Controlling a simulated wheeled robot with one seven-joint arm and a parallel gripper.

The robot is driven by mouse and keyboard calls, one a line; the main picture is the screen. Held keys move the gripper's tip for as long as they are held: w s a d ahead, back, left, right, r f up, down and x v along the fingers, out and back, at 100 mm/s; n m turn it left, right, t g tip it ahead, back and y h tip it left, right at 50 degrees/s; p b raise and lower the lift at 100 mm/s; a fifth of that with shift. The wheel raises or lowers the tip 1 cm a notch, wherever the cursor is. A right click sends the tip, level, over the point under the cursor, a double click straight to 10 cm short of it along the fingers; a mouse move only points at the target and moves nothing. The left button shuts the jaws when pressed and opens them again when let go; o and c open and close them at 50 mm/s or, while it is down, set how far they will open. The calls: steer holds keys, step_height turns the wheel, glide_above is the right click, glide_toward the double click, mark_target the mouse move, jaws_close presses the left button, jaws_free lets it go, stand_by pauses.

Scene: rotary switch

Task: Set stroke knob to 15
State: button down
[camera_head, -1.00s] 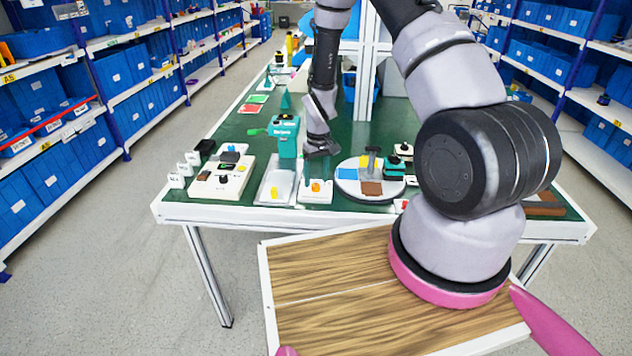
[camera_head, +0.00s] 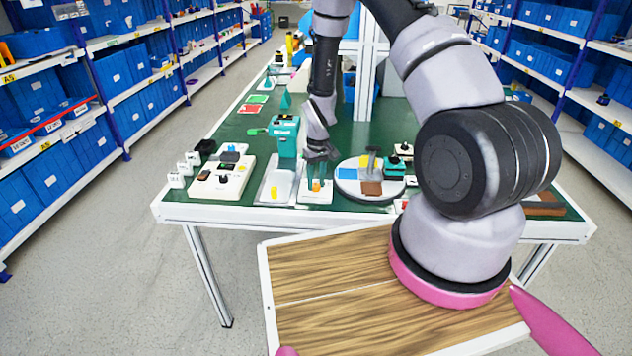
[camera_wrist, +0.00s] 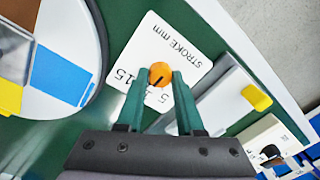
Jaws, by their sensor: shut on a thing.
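The stroke knob is a small orange round knob (camera_wrist: 160,72) with a dark pointer line. It sits on a white plate (camera_wrist: 186,47) printed "STROKE mm", which appears turned around in the wrist view. A "15" shows to the left of the knob. A "5" and part of another figure show below it, partly hidden by my fingers. The dark line points to the lower left in that view. My gripper (camera_wrist: 163,82) has its green fingers on both sides of the knob and is shut on it. The head view also shows my gripper (camera_head: 317,181) down at the plate (camera_head: 312,197).
A grey tray with a yellow piece (camera_head: 274,189) stands left of the plate. Further left is a white box with a black knob (camera_head: 222,179). A round white turntable (camera_head: 352,188) with coloured patches is close on the right. A teal machine (camera_head: 284,135) stands behind.

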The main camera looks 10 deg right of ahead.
mark_target(318, 185)
steer(key=m, duration=0.4)
steer(key=shift+m, duration=2.3)
steer(key=shift+t, duration=0.3)
steer(key=c, duration=0.5)
jaws_free()
steer(key=shift+c, duration=0.2)
step_height(318, 185, up, 11)
steer(key=shift+s+d, duration=0.15)
steer(key=shift+d, duration=0.1)
